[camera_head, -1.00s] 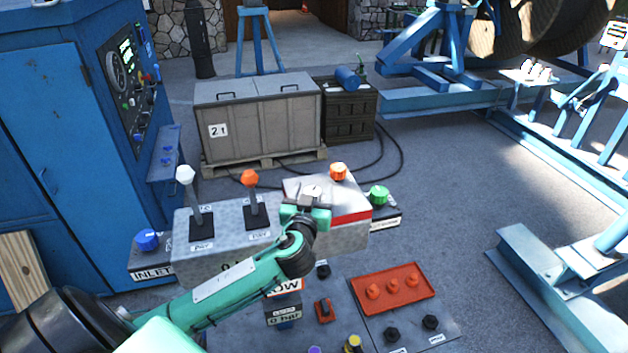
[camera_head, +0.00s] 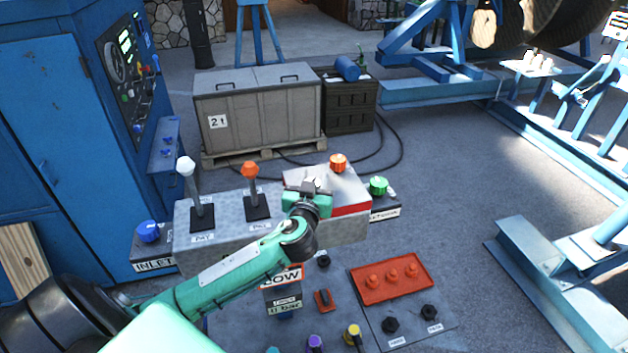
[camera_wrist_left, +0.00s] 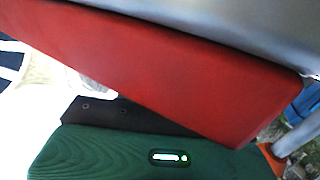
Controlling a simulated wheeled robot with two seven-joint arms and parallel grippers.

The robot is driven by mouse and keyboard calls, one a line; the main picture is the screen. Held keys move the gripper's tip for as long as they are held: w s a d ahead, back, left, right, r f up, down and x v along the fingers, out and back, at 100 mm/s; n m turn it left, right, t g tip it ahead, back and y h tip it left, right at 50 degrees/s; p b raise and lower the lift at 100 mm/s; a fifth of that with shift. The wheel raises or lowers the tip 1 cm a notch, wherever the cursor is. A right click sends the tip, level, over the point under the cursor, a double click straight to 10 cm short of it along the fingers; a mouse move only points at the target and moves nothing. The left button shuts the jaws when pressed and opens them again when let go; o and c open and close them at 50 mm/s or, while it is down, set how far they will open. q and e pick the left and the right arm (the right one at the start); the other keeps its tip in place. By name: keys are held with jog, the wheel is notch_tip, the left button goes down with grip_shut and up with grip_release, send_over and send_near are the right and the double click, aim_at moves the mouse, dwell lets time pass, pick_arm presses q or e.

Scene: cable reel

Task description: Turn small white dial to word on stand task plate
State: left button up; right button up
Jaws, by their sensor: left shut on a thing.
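The small white dial (camera_head: 315,183) sits on the top of the grey box (camera_head: 345,188) with a red stripe, between the orange-red lever and the orange knob. My left gripper (camera_head: 309,187) is shut on the dial, partly covering it, so its pointer direction cannot be read. In the left wrist view the red band (camera_wrist_left: 190,75) fills the middle, above the green gripper body. A bright white shape (camera_wrist_left: 70,85) at left is too washed out to identify. The stand's task plate (camera_head: 283,275) shows a word ending in "OW", its start hidden by my arm. My right gripper is out of view.
A white-topped lever (camera_head: 186,167) and an orange-red-topped lever (camera_head: 250,169) stand left of the dial. An orange knob (camera_head: 338,162) and a green knob (camera_head: 378,186) are close on the right. A red tray (camera_head: 391,284) lies lower right.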

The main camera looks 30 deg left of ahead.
pick_arm(q)
jog(key=shift+f+n+y+b, duration=0.2)
jog(key=shift+n+y+b, duration=0.15)
jog(key=shift+b, duration=0.25)
jog(key=n+g+y+b, duration=0.2)
jog(key=b, duration=0.2)
jog(key=n+g+y+b, duration=0.2)
jog(key=g+y+b, duration=0.1)
jog(key=b, duration=0.1)
jog(key=s+a+n+g+y+b, duration=0.1)
jog(key=n+g+y+b, duration=0.2)
jog(key=b, duration=0.2)
jog(key=shift+f, duration=0.1)
jog(key=shift+s+a+r+n+g+y+b, duration=0.1)
jog(key=shift+r+n+g+y+b, duration=0.15)
jog(key=shift+n+g+y+b, duration=0.5)
jog(key=shift+h, duration=0.3)
jog(key=o, duration=1)
jog(key=shift+r, duration=0.15)
notch_tip(320, 180, up, 20)
jog(key=b, duration=0.4)
jog(key=shift+b, duration=0.4)
